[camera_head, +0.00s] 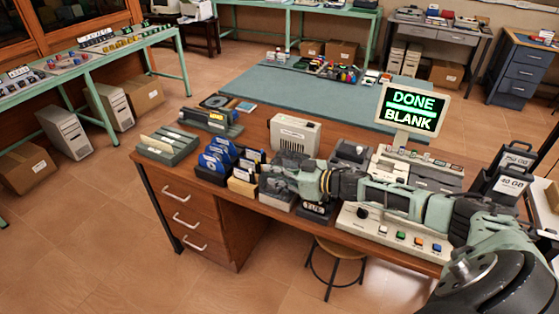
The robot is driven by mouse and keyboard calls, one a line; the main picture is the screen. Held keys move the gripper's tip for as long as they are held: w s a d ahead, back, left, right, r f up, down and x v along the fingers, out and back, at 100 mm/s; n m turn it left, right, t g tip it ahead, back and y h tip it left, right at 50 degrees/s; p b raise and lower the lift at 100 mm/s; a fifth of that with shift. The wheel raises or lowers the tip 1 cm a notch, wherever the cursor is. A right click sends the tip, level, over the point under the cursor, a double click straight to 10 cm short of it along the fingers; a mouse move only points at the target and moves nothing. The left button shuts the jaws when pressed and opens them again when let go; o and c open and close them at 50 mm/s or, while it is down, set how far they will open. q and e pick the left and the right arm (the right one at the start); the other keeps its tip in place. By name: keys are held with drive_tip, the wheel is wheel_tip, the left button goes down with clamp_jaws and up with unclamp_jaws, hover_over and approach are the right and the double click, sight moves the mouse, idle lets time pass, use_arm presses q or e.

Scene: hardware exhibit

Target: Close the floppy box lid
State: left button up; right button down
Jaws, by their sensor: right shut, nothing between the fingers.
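On the wooden desk (262,128), a dark floppy box (208,174) holds several blue disks with white labels standing upright. Its lid cannot be told apart clearly. A smaller holder with cream and dark cards (241,187) stands just right of it. My right arm reaches in from the right, low across the desk. My right gripper (270,182) points left, shut and empty, just right of the cream cards and apart from the blue disks. It hides part of a grey box (278,201) below it. My left gripper is not in view.
A grey-green card tray (168,149) stands at the desk's left end. A beige box (295,135) stands behind my gripper. A monitor (411,110) reading "DONE BLANK" and a button console (395,232) are at the right. The blue-grey mat (290,90) is mostly clear.

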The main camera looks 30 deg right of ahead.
drive_tip(key=shift+s+a+f, duration=0.15)
drive_tip(key=shift+a+f, duration=0.1)
drive_tip(key=shift+f, duration=0.25)
drive_tip(key=shift+s+a+f, duration=0.15)
drive_tip(key=shift+a+f, duration=0.05)
drive_tip(key=shift+f, duration=0.25)
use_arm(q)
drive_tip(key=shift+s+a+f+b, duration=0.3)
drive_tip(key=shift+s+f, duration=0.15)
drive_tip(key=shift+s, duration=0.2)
use_arm(e)
drive_tip(key=shift+s+a+f, duration=0.2)
drive_tip(key=shift+a+f, duration=0.05)
drive_tip(key=shift+f, duration=0.35)
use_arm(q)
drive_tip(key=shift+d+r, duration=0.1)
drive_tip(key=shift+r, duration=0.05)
use_arm(e)
drive_tip(key=shift+s+r, duration=0.1)
